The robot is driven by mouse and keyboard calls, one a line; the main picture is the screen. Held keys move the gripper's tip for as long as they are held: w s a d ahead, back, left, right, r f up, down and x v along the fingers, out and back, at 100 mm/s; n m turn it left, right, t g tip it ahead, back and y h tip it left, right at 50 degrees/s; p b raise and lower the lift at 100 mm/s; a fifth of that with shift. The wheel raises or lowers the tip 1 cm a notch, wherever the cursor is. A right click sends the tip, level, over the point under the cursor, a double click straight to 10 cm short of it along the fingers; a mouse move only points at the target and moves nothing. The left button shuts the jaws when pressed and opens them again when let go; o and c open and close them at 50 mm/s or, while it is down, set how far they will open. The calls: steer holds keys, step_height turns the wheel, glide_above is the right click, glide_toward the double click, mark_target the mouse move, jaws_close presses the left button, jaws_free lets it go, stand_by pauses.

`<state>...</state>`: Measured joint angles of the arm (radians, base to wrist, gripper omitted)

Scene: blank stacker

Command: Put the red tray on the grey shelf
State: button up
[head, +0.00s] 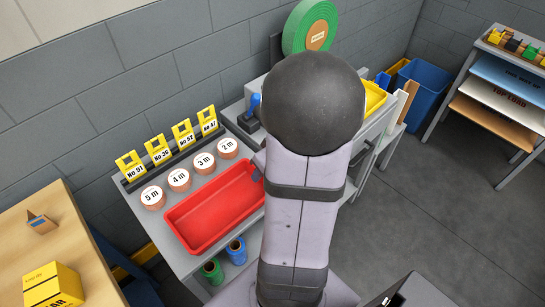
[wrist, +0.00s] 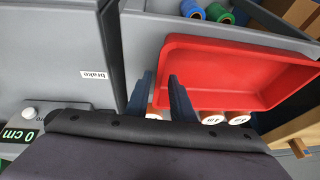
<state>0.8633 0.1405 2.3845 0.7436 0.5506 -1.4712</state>
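The red tray (head: 215,207) is shallow and empty and lies on a grey bench (head: 172,247) in the head view. It also fills the upper right of the wrist view (wrist: 235,70). My gripper (wrist: 160,80) is at one short end of the tray, its right end in the head view. Its two dark fingers stand apart, with the tray's end wall showing between them and a gap visible. My arm hides most of the gripper in the head view. I cannot tell which grey surface is the grey shelf.
Several round labelled discs (head: 179,180) and yellow number cards (head: 158,150) stand behind the tray. Green (head: 212,271) and blue spools (head: 236,251) sit at its front side. A wooden table (head: 75,250) is at left. A rack with coloured boards (head: 505,78) stands at right.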

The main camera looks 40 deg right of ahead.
steer(key=v, duration=1)
steer(key=shift+s+p, duration=0.2)
steer(key=shift+p, duration=0.15)
steer(key=shift+r+m, duration=0.15)
steer(key=shift+m, duration=0.15)
steer(key=s+a+f+m+g+h, duration=0.1)
steer(key=s+f+m+g, duration=0.2)
steer(key=s+f+m, duration=0.5)
steer(key=w+a+r+n+p, duration=0.1)
steer(key=w+a+r+n, duration=0.1)
steer(key=a, duration=0.4)
steer(key=w+a+r+n+g+p, duration=0.1)
steer(key=w+a+r+n+p, duration=0.1)
steer(key=a+n, duration=0.2)
steer(key=w+a+r+n+p, duration=0.1)
steer(key=w+a+n+p, duration=0.1)
steer(key=a, duration=0.7)
steer(key=shift+r+n, duration=0.4)
steer(key=shift+o, duration=0.5)
steer(key=shift+w, duration=0.1)
